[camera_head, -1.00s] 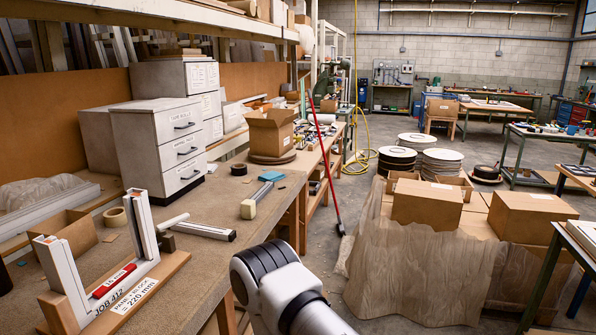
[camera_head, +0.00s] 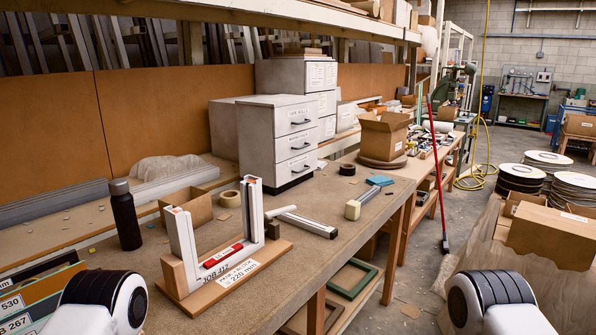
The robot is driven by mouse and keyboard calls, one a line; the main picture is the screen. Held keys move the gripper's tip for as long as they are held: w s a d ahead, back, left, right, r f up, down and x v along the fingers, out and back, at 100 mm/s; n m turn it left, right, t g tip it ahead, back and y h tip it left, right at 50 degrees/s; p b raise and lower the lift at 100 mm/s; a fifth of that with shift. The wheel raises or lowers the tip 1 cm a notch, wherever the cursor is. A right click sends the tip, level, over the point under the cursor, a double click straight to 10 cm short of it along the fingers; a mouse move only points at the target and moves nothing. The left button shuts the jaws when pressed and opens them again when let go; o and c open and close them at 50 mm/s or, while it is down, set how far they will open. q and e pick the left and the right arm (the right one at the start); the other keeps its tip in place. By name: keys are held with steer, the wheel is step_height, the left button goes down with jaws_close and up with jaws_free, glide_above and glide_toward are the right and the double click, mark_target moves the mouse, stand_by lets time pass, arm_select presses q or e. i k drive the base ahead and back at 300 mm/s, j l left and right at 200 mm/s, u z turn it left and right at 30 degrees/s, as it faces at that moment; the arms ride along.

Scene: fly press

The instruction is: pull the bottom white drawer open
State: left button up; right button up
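A white drawer unit (camera_head: 256,140) with three drawers stands on the workbench, left of the picture's middle. Each drawer front has a dark bar handle. The bottom white drawer (camera_head: 295,170) is shut, and its handle faces right and toward me. Both my arms show only as white and black links at the lower left and lower right edges, well apart from the drawer unit. Neither of my grippers is in view.
A wooden jig (camera_head: 226,262) with upright white profiles stands on the bench in front of the drawers. A dark bottle (camera_head: 125,215) is at left.

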mark_target(288, 170)
steer(key=i+l, duration=0.35)
steer(key=l, duration=0.2)
steer(key=i+l+z, duration=0.1)
steer(key=i+l, duration=0.3)
steer(key=l, duration=0.15)
steer(key=i+l, duration=0.35)
steer(key=l, duration=0.15)
